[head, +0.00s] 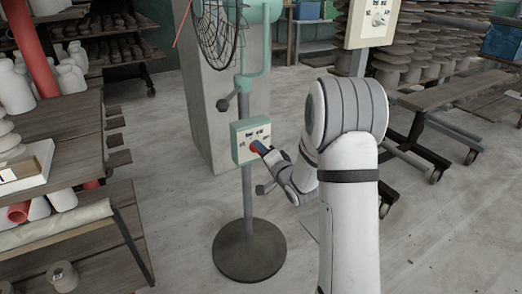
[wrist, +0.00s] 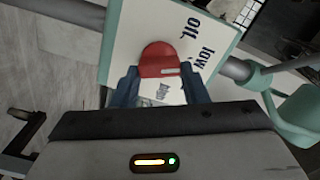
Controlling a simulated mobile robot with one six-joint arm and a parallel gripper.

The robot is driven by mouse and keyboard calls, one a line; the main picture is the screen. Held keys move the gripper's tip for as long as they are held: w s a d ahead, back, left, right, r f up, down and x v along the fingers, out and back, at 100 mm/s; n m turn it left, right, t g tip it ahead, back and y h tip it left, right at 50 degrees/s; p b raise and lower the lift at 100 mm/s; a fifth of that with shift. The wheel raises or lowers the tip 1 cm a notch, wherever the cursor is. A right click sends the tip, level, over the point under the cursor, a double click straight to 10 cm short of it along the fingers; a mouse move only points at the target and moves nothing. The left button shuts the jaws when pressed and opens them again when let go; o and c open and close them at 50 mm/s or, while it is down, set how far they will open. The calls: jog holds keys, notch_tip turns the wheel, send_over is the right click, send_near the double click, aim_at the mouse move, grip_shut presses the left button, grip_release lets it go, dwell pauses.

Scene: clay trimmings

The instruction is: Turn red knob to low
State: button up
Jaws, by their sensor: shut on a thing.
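The red knob (wrist: 158,58) is on the white face of a teal-edged control box (wrist: 128,33). Dark labels "off", "low" and a partly covered third word surround it. The knob's pale mark lies on its lower right part, slanting toward the right, roughly on the side of "low"; its exact setting is hard to tell. My gripper (wrist: 159,75) has its two blue fingers on either side of the knob, shut on it. In the head view, my gripper (head: 260,147) reaches the box (head: 240,154) on the fan's stand, and mostly hides the knob.
The fan (head: 218,35) stands on a pole with a round dark base (head: 249,250), before a concrete pillar (head: 205,105). Wooden shelves with pottery (head: 60,130) are at left. A wheeled wooden cart (head: 410,140) is at right. The floor between is open.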

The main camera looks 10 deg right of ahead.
jog(key=shift+m, duration=0.3)
jog(key=o, duration=1)
jog(key=p+v, duration=0.1)
jog(key=v, duration=0.7)
jog(key=shift+p, duration=0.4)
jog(key=shift+w, duration=0.1)
